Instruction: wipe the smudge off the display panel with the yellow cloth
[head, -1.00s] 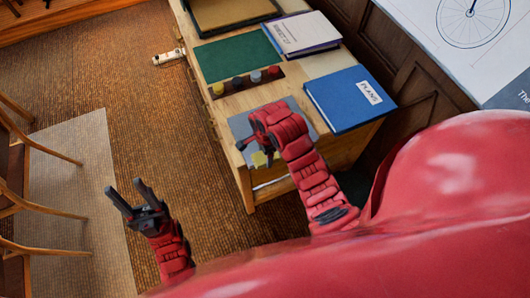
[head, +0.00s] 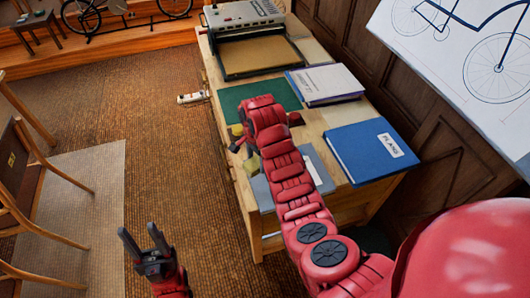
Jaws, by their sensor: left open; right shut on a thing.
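My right gripper (head: 244,155) reaches over the left edge of the desk, shut on the yellow cloth (head: 252,166). The cloth shows as a small folded patch below the jaws, partly hidden by my red forearm. A flat grey-blue panel (head: 262,193), which looks like the display panel, lies on the desk under that forearm. The cloth is at its upper left edge; I cannot tell whether they touch. I cannot make out the smudge; my arm covers much of the panel. My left gripper (head: 145,240) is open and empty above the floor, left of the desk.
A blue binder (head: 368,150) lies right of the panel, with white-covered books (head: 325,84) behind. A grey machine (head: 245,15) stands at the back. Chairs (head: 35,155) are at left.

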